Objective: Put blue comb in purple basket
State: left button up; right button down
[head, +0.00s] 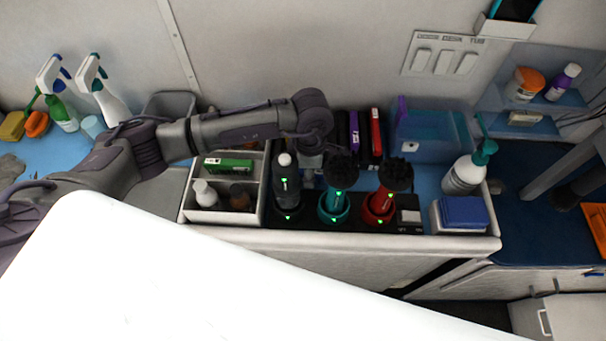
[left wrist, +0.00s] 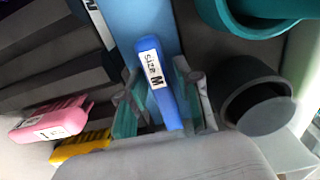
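The blue comb (left wrist: 168,95), with a white "SIZE M" label, stands out in the left wrist view. My left gripper (left wrist: 165,112) has its two fingers on either side of it. The fingers look spread around the comb; whether either one touches it is hard to tell. In the head view my left gripper (head: 311,163) points down into the counter organiser, behind the black bottle and beside the teal clipper. The comb is hidden there by the gripper and arm. I see no purple basket in either view. My right gripper is not in view.
A pink comb (left wrist: 48,125) and a yellow one (left wrist: 80,147) lie nearby. A dark bottle (head: 286,182), teal clipper (head: 337,187) and red clipper (head: 387,190) stand close in front. A pump bottle (head: 466,172) stands to the right. Spray bottles (head: 104,92) stand at left.

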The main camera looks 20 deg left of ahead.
pick_arm(q)
grip_shut()
jog(key=shift+r, duration=0.1)
